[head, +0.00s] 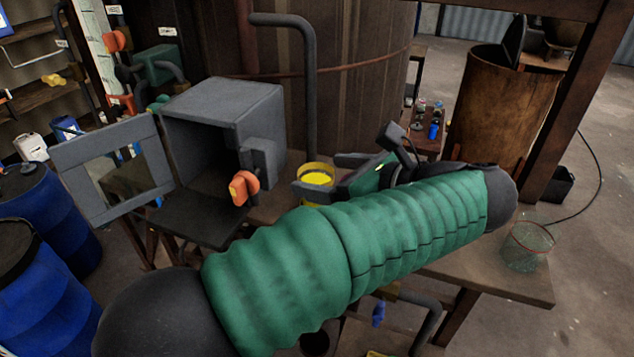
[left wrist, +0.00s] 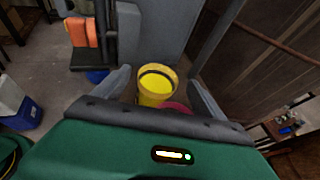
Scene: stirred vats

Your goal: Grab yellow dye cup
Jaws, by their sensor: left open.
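The yellow dye cup (head: 316,176) stands on the wooden bench beside the grey box, with bright yellow dye inside. My left gripper (head: 318,174) reaches to the cup, its dark fingers at the cup's right and near side. In the left wrist view the cup (left wrist: 157,86) sits ahead, between the two spread fingers of my left gripper (left wrist: 160,84), with a gap on both sides. The gripper is open and holds nothing. A dark red round thing (left wrist: 178,107) shows just in front of the cup, partly hidden by the gripper body. My right gripper is not in view.
A large wooden vat (head: 350,70) rises behind. A clear glass with a red rim (head: 527,246) stands at the bench's right end.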

